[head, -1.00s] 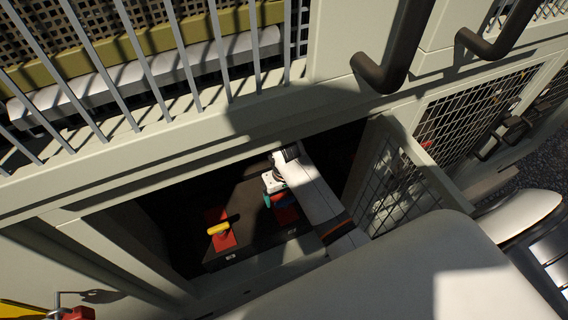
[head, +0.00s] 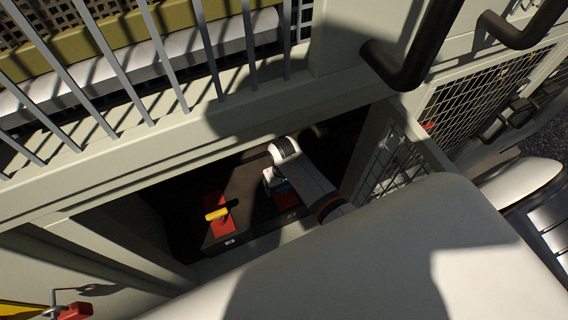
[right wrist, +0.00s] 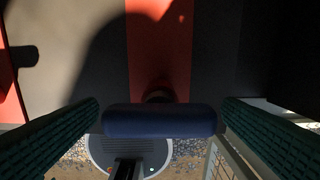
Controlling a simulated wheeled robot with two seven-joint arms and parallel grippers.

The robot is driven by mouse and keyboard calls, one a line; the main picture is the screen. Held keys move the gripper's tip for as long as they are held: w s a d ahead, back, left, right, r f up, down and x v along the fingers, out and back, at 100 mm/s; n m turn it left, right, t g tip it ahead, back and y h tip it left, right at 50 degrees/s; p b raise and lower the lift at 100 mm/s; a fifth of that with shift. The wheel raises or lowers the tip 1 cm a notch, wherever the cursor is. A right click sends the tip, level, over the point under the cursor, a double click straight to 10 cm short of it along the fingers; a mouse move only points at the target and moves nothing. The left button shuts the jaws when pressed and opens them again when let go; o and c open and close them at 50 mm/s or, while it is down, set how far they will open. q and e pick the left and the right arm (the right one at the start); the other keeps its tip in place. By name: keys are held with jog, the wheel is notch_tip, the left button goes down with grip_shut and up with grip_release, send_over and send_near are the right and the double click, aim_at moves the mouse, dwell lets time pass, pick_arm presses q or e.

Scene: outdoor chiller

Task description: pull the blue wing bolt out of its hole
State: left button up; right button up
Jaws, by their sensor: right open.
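The blue wing bolt (right wrist: 160,121) shows in the right wrist view as a dark blue rounded bar. It stands out from a red strip on a dark surface. My right gripper (right wrist: 160,106) is open, with one green ribbed finger on each side of the bar and a gap at both ends. In the head view my right arm reaches into the low open compartment. My left gripper is not in view.
A yellow wing bolt (head: 216,214) on a red plate (head: 222,228) sits left of my right gripper on the dark box (head: 246,230). The compartment's upper beam (head: 150,170) runs above my arm. A mesh door (head: 395,160) stands close on the right.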

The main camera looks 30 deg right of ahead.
jog(key=shift+f, duration=0.4)
grip_shut()
dwell(0.4)
jog(key=shift+r+p, duration=0.7)
jog(key=shift+p, duration=0.2)
notch_tip(320, 180, up, 6)
jog(key=p, duration=0.7)
dwell(0.3)
